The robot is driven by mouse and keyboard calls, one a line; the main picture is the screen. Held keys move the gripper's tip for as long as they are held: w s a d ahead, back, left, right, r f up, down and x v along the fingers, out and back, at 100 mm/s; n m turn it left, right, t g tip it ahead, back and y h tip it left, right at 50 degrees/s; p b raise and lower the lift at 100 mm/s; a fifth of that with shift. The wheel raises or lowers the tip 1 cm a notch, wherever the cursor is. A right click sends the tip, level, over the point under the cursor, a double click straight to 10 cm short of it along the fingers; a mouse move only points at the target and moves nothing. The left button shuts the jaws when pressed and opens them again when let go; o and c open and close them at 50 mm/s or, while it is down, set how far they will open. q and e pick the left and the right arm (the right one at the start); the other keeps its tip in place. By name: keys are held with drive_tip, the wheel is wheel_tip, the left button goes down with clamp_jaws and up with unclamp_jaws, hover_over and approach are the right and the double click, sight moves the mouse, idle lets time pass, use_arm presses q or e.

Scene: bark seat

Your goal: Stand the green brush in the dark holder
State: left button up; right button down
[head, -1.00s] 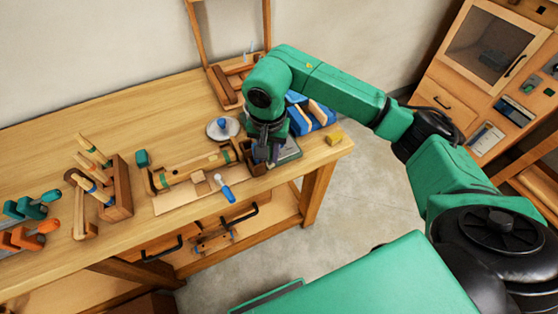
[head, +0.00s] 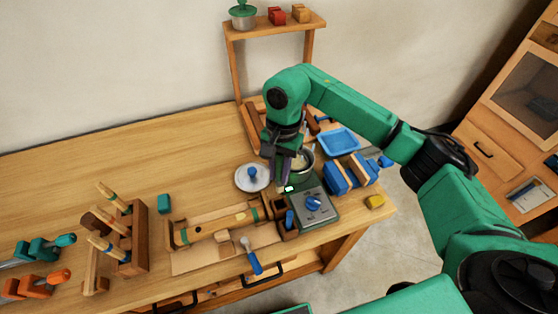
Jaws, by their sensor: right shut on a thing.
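My right gripper (head: 287,181) is shut and points down, just behind the dark holder (head: 281,207) and beside the pot. A small pale green bit of the green brush (head: 290,188) shows at its fingertips; the rest of the brush is hidden by the fingers. The dark holder is a small brown box with open compartments near the bench's front edge. A blue item stands at its front right side. The brush is apart from the holder, as far as I can see. My left gripper is out of view.
A green-based device (head: 326,222) with a blue knob stands right of the holder, a pot (head: 306,163) behind it. A clamped wooden bar (head: 220,226), a blue-handled tool (head: 255,263) and a blue tray (head: 339,139) are near. The back left bench is clear.

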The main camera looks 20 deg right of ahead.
drive_tip(key=shift+f, duration=0.65)
drive_tip(key=shift+s+f, duration=0.35)
use_arm(q)
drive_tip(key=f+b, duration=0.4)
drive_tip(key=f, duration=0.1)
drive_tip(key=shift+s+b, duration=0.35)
drive_tip(key=shift+b, duration=0.05)
use_arm(e)
wheel_tip(320, 180, down, 9)
drive_tip(key=shift+w+r, duration=0.1)
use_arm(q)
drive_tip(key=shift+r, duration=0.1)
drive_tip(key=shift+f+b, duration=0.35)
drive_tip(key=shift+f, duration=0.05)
